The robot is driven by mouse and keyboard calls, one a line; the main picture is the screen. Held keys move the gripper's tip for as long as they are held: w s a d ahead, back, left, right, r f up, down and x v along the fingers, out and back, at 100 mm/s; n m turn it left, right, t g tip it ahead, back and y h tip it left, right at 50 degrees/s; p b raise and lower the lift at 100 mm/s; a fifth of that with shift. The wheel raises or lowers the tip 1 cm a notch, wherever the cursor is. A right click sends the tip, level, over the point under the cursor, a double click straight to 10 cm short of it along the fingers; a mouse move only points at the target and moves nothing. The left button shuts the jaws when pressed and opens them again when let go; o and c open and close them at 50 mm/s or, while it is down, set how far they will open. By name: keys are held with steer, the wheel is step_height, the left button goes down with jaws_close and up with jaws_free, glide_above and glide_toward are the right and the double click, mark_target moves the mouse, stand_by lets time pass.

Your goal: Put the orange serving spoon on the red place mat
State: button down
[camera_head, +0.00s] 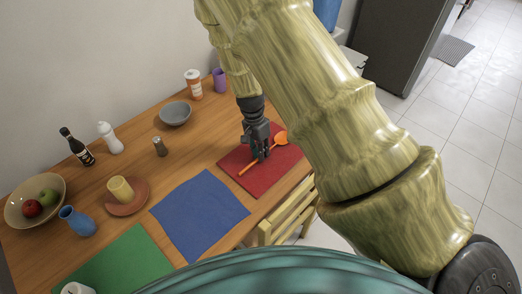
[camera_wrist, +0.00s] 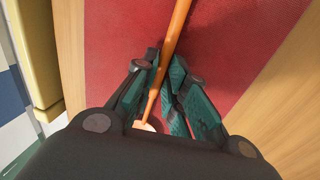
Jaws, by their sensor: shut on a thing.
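The orange serving spoon (camera_head: 281,138) is at the red place mat (camera_head: 285,161) on the right part of the table. My gripper (camera_head: 261,157) points down over the mat and is shut on the spoon's handle. In the wrist view the orange handle (camera_wrist: 177,32) runs between the fingertips (camera_wrist: 163,68), with the red mat (camera_wrist: 110,50) under it. Whether the spoon touches the mat or is held just above it I cannot tell. Part of the handle is hidden by the fingers.
A blue mat (camera_head: 200,213) and a green mat (camera_head: 125,265) lie to the left. A grey bowl (camera_head: 175,114), an orange-white cup (camera_head: 193,84) and a purple cup (camera_head: 219,81) stand behind. A yellow chair (camera_head: 288,215) is at the table's front edge.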

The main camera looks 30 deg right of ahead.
steer(key=shift+f, duration=0.2)
steer(key=c, duration=1.5)
jaws_free()
steer(key=shift+o, duration=0.2)
steer(key=shift+r, duration=0.15)
step_height(320, 180, up, 12)
steer(key=w+b, duration=0.2)
steer(key=shift+a+b, duration=0.35)
steer(key=shift+w, duration=0.1)
